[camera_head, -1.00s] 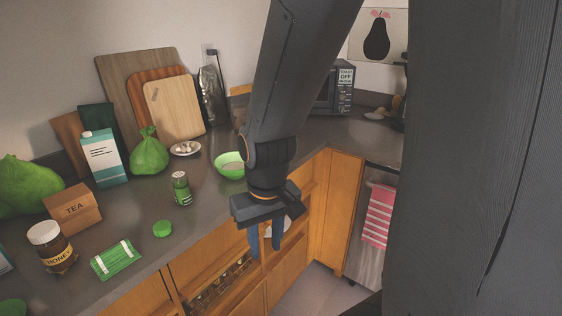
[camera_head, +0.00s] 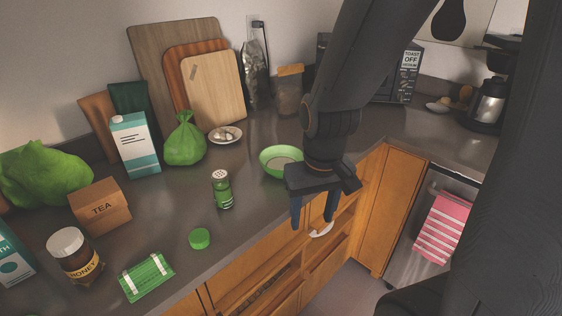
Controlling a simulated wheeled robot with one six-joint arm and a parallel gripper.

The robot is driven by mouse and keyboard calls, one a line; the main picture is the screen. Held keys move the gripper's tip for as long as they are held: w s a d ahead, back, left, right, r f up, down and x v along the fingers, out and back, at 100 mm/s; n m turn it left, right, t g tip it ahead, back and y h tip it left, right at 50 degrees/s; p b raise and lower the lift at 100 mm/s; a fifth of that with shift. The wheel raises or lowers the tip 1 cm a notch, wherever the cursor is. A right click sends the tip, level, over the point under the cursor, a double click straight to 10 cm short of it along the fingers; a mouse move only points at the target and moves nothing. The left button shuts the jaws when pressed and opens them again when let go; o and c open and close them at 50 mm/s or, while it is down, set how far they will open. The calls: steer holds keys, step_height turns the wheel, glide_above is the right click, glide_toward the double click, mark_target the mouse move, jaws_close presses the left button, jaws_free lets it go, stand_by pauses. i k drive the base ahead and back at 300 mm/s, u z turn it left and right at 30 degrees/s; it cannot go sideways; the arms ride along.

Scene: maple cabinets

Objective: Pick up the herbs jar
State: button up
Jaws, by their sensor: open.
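The herbs jar (camera_head: 222,189) is most likely the small green jar with a pale perforated top, standing upright on the dark counter. Its label is too small to read. A green round lid (camera_head: 200,239) lies on the counter in front of it. My gripper (camera_head: 314,226) hangs to the right of the jar, past the counter's front edge, with its fingers pointing down. The fingers are apart with nothing held between them. The jar is fully visible and my gripper does not touch it.
A green bag (camera_head: 185,140), a carton (camera_head: 136,146), a tea box (camera_head: 100,207), a honey jar (camera_head: 75,256) and a green packet (camera_head: 147,277) lie to the left.

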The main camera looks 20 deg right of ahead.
mark_target(220, 181)
steer(key=z, duration=0.1)
steer(key=k, duration=0.95)
steer(key=u, duration=0.5)
steer(key=i, duration=0.35)
